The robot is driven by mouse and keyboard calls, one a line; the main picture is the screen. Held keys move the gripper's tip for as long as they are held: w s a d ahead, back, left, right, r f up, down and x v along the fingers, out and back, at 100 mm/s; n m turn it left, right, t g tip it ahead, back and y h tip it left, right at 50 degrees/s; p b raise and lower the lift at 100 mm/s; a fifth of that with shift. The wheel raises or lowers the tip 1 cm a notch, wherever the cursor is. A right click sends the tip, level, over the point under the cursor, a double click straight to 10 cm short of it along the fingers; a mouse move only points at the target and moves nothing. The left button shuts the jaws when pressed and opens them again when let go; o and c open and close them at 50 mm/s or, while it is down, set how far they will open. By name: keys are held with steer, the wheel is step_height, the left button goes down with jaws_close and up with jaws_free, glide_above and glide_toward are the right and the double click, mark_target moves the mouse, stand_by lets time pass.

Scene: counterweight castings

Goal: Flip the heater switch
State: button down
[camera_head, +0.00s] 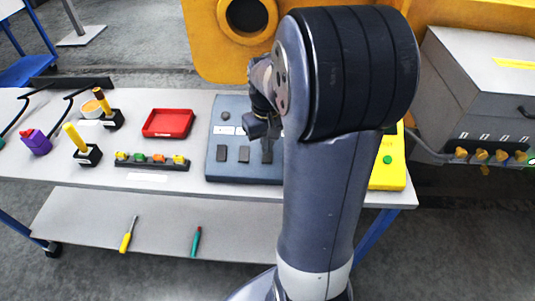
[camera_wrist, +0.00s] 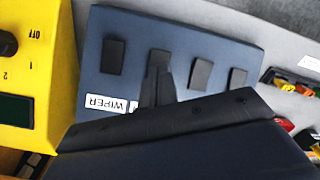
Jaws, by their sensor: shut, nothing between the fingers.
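A blue-grey switch panel (camera_head: 216,172) stands on the bench, partly hidden by my arm; it also shows in the wrist view (camera_wrist: 205,25). It bears a row of dark rocker switches. In the wrist view one switch (camera_wrist: 114,56) is at the left, by an upside-down WIPER label (camera_wrist: 107,103). Another switch (camera_wrist: 159,62) lies just beyond the tip of my gripper (camera_wrist: 157,78). Two more switches (camera_wrist: 201,74) (camera_wrist: 237,80) are to its right. My gripper is shut and empty, over the panel; contact cannot be told. I cannot read a heater label; other labels are hidden or too small.
A yellow control box (camera_wrist: 62,60) with a dial stands beside the panel. Left of the panel on the bench are a red tray (camera_head: 168,123), a dark rack (camera_head: 150,163) with small coloured parts and yellow-handled levers (camera_head: 75,137). A grey cabinet (camera_head: 475,95) stands at the right.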

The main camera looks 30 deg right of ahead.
mark_target(267, 158)
steer(key=shift+f+b, duration=0.8)
steer(key=shift+f, duration=0.4)
steer(key=shift+r, duration=0.1)
stand_by(0.4)
step_height(267, 158, up, 7)
steer(key=p, duration=0.6)
stand_by(0.4)
step_height(267, 158, down, 7)
steer(key=b, duration=0.6)
steer(key=shift+s, duration=0.1)
